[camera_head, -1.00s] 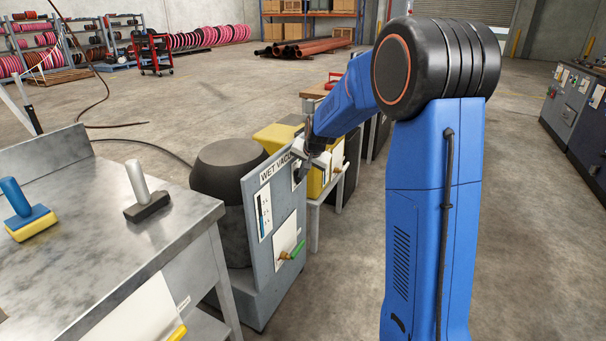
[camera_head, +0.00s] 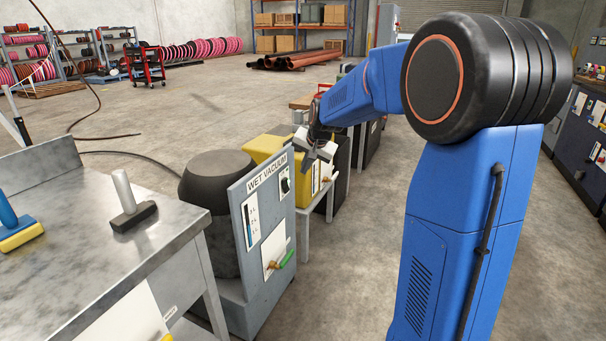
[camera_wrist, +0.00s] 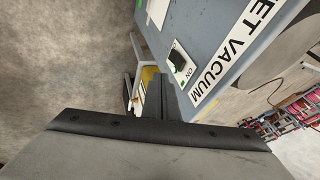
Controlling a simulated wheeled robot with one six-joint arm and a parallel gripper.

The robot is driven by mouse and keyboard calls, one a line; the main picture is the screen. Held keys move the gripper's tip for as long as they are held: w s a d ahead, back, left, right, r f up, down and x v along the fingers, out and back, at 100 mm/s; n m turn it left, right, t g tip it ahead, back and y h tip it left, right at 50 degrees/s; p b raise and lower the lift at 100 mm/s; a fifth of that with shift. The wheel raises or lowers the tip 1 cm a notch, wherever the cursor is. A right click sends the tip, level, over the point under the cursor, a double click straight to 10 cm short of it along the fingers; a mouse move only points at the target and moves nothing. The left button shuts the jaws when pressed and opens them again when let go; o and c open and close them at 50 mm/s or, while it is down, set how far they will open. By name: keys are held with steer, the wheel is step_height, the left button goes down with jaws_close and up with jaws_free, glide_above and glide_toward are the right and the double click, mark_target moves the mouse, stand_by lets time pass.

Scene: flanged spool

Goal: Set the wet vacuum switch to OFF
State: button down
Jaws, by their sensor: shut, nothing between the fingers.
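The wet vacuum (camera_head: 262,215) is a grey panel with a WET VACUUM label in front of a dark drum. Its switch (camera_head: 285,185) is a black knob on a white plate near the panel's upper right corner. In the wrist view the switch (camera_wrist: 178,58) shows with the word ON beside it; I cannot tell which way the knob is set. My gripper (camera_head: 312,158) is to the right of the panel, apart from the switch. In the wrist view its fingers (camera_wrist: 156,95) are together and empty, beside the switch plate.
A metal bench (camera_head: 150,255) with a grey-handled tool (camera_head: 130,205) and a yellow and blue tool (camera_head: 15,232) stands at left. A green-handled valve (camera_head: 286,260) sticks out low on the panel. A yellow machine (camera_head: 265,148) stands behind.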

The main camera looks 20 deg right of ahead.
mark_target(286, 185)
steer(key=shift+s+r, duration=0.2)
steer(key=shift+r, duration=0.1)
steer(key=shift+s+d+f, duration=0.1)
steer(key=shift+d+f, duration=0.05)
steer(key=shift+f, duration=0.4)
steer(key=shift+f, duration=0.1)
steer(key=w+a+r+x, duration=0.1)
steer(key=a+x, duration=0.1)
steer(key=x, duration=1)
steer(key=shift+w+a+f, duration=0.2)
steer(key=shift+w, duration=0.15)
